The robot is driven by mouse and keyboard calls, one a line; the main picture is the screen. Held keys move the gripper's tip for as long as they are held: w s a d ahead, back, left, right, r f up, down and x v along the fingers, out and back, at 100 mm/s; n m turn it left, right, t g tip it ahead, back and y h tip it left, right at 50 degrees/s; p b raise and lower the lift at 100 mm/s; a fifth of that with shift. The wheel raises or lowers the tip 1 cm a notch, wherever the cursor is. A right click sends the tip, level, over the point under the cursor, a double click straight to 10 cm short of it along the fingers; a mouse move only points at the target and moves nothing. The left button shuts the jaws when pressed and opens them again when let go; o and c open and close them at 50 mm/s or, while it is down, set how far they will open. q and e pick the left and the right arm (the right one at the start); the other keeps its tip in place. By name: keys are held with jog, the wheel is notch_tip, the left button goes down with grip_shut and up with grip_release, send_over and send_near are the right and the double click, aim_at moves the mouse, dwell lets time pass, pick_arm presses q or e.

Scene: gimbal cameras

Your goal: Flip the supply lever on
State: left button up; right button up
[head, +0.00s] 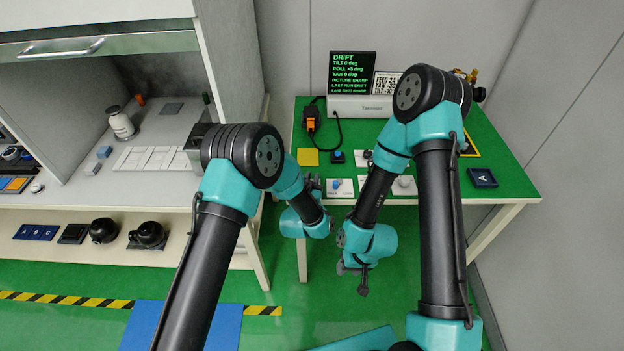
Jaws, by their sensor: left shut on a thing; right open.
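A white plate (345,190) with a small blue part (337,183) lies at the front edge of the green table. Whether this is the supply lever is too small to tell. My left gripper (314,184) is at the table's front edge, just left of that plate. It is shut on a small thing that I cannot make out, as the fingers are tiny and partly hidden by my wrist. My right gripper (359,280) is open and empty, pointing down in front of the table, well below the plates.
More small plates, one with a round pale knob (404,182), sit to the right, partly behind my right arm. A black display (352,72) stands at the back of the green table (510,165). An orange-black device (310,117) with a cable stands behind a yellow square (308,157).

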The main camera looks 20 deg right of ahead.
pick_arm(q)
grip_shut()
jog(key=shift+w+d+n+t+y, duration=0.15)
jog(key=shift+n+t+y, duration=0.55)
jog(key=shift+n+y, duration=0.65)
jog(key=shift+m+y, duration=0.25)
jog(key=o, duration=0.6)
grip_release()
jog(key=shift+m+h, duration=0.3)
jog(key=shift+h, duration=0.2)
